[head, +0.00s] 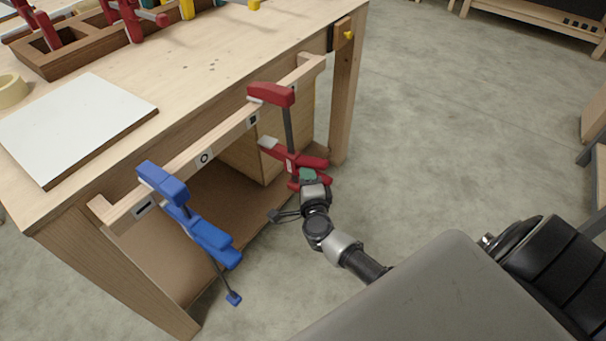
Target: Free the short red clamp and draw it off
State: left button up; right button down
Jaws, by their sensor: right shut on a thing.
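The short red clamp (289,160) is on the pale wooden rail along the bench's front edge. Its upper red jaw (272,94) sits over the top of the rail, its dark bar hangs down, and its lower red jaw is below the rail. I cannot tell whether the lower jaw touches the rail. My right gripper (309,180) is shut on the low end of the red clamp, below the lower jaw; the fingertips are partly hidden. My left gripper is not in view.
A blue clamp (187,215) hangs on the same rail (220,140) to the left. The bench top (190,70) holds a white board (75,125), a tape roll (11,90) and a wooden rack (80,52) of clamps. The floor (430,130) right of the bench is clear.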

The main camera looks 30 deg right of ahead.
aim_at(332, 181)
jog(key=shift+s+d+r+p, duration=0.1)
jog(key=shift+s+d+p, duration=0.15)
jog(key=shift+s, duration=0.45)
jog(key=shift+s+d+r+p, duration=0.15)
jog(key=shift+s+d, duration=0.2)
jog(key=shift+s, duration=0.3)
jog(key=shift+s+d+r+p, duration=0.1)
jog(key=shift+s+d+p, duration=0.15)
jog(key=shift+s, duration=0.45)
jog(key=shift+s+d, duration=0.4)
jog(key=shift+s, duration=0.4)
jog(key=shift+s+d, duration=0.4)
jog(key=shift+s, duration=0.35)
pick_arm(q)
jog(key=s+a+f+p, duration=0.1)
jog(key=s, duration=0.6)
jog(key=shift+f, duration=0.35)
pick_arm(e)
jog(key=shift+s+d+r, duration=0.1)
jog(key=shift+s+d, duration=0.2)
jog(key=shift+s, duration=0.4)
jog(key=shift+s+d, duration=0.3)
jog(key=shift+s, duration=0.4)
jog(key=shift+s+d+r, duration=0.1)
jog(key=shift+s+d, duration=0.2)
jog(key=shift+s, duration=0.4)
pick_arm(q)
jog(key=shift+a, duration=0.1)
